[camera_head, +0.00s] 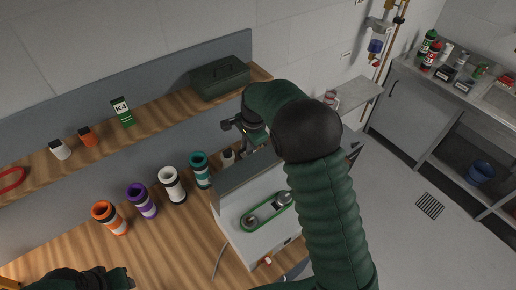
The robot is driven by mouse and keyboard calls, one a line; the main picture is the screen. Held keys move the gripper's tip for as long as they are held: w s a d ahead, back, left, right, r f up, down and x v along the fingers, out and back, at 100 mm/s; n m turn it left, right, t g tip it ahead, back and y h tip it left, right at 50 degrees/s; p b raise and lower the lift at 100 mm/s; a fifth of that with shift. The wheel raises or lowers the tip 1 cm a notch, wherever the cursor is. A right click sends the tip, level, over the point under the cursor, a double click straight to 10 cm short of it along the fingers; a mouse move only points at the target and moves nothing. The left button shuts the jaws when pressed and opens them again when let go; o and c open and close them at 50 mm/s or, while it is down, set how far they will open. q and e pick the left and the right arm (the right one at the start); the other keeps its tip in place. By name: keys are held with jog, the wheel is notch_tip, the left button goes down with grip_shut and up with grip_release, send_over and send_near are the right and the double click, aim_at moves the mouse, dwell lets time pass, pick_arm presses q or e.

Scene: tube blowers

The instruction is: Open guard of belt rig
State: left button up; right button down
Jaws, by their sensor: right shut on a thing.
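The belt rig (255,240) is a pale box on the wooden bench, with a green belt (248,222) running around two pulleys on its top. Its grey guard (240,178) stands raised along the back edge, so the belt and pulleys are exposed. My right gripper (240,143) is at the guard's upper edge, shut on it; my green arm and dark wrist joint hide part of the contact and the rig's right side. My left gripper (130,283) shows only partly at the bottom left edge, low over the bench, and its jaws cannot be made out.
Orange (109,217), purple (141,200), white (172,185) and teal (201,169) tubes stand left of the rig. A shelf behind holds a green toolbox (220,78), a K4 card (122,111) and small bottles. A sink counter (440,85) stands at right beyond clear floor.

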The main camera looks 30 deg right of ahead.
jog(key=w+p, duration=0.2)
jog(key=w, duration=0.7)
jog(key=shift+w+a+f, duration=0.2)
jog(key=shift+w+f, duration=0.05)
jog(key=shift+f, duration=0.15)
jog(key=shift+w, duration=0.1)
jog(key=c, duration=1.5)
grip_release()
jog(key=shift+f, duration=0.15)
